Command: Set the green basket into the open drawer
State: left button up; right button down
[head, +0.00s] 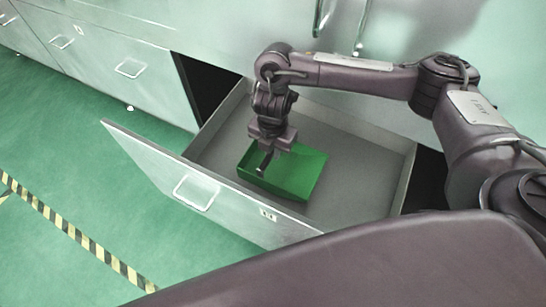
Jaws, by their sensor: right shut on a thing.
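The green basket (300,172) is a shallow open box. It shows within the walls of the open drawer (212,152), near the drawer's middle. I cannot tell whether its base touches the drawer floor. My right gripper (264,164) reaches down from above and is shut on the basket's left wall. The drawer is pulled out from the cabinet, with its front panel (165,168) and handle (196,194) toward the lower left. My left gripper is not in view.
Closed drawers with handles (130,68) line the cabinet at the upper left. Bare drawer floor shows around the basket. Green floor (90,140) with a yellow-black striped line (84,238) lies at the left. My own body fills the bottom right.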

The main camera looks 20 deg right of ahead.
aim_at(273, 168)
notch_tip(273, 168, down, 3)
jog(key=shift+s+r+b, duration=0.1)
jog(key=shift+b, duration=0.5)
jog(key=shift+f, duration=0.25)
jog(key=shift+r, duration=0.1)
jog(key=shift+f, duration=0.2)
jog(key=c, duration=1.5)
grip_release()
jog(key=shift+o, duration=0.2)
